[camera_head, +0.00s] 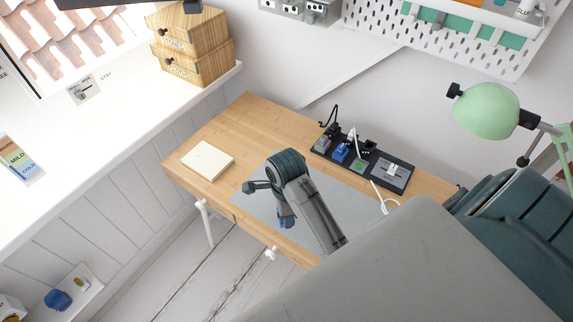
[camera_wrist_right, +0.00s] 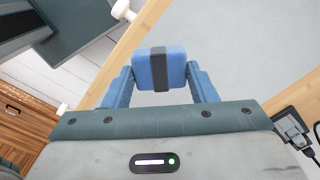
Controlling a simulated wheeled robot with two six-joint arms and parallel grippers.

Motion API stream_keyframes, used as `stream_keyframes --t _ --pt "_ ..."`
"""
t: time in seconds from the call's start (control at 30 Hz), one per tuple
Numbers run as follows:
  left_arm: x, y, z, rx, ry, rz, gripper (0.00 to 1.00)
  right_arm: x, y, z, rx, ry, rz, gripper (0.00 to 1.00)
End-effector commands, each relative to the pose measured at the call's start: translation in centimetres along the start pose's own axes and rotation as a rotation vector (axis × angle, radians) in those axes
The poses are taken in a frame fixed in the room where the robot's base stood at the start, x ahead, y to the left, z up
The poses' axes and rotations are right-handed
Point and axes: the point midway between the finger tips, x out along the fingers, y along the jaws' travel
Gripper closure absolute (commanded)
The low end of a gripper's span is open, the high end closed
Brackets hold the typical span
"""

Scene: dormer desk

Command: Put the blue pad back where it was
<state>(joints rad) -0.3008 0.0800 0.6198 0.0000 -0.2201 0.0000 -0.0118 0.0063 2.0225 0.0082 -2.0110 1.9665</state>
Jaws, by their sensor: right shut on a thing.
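The blue pad (camera_wrist_right: 145,70), a rounded block with a dark band down its middle, shows in the right wrist view. My right gripper (camera_wrist_right: 160,78) is shut on it, with one blue finger at each side. In the head view my right gripper (camera_head: 286,218) hangs over the grey mat (camera_head: 258,205) near the desk's front edge. The arm hides most of it, and the pad cannot be told from the blue fingers there. A black tray (camera_head: 322,147) with a blue item (camera_head: 340,153) and a green square (camera_head: 358,165) lies toward the back of the desk. My left gripper is not in view.
A cream notepad (camera_head: 207,160) lies at the desk's left. A white cable (camera_head: 380,200) runs from the tray across the mat's right side. A green lamp (camera_head: 487,110) stands at the right. Wooden drawer boxes (camera_head: 190,65) stand on the sill. The desk's back left is clear.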

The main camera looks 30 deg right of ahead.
Motion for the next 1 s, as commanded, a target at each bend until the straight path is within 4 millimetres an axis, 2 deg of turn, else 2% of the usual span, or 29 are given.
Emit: stream_keyframes --t 0.03,0.2,0.4,0.67,0.8,0.87,1.0 --pt "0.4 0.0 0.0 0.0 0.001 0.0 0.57 0.2 -1.6 -0.6 0.001 0.006 -0.005 0.66" --pt "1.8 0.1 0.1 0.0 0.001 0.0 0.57 0.9 -5.9 -1.7 0.002 0.004 -0.004 0.66" --pt "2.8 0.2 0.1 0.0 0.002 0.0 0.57 1.1 -9.1 -2.5 0.002 0.0 -0.002 0.66" --pt "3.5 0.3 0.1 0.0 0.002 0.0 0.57 1.3 -11.0 -3.0 0.002 0.001 -0.003 0.66" --pt "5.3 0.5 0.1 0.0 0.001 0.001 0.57 3.6 -11.0 -3.0 0.001 -0.001 0.001 0.66" --pt "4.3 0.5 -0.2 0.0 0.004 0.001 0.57 3.9 -10.9 -3.0 0.001 0.0 0.003 0.66" --pt "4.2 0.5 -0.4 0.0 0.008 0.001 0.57 4.6 -11.0 -3.0 0.0 -0.001 -0.001 0.66"
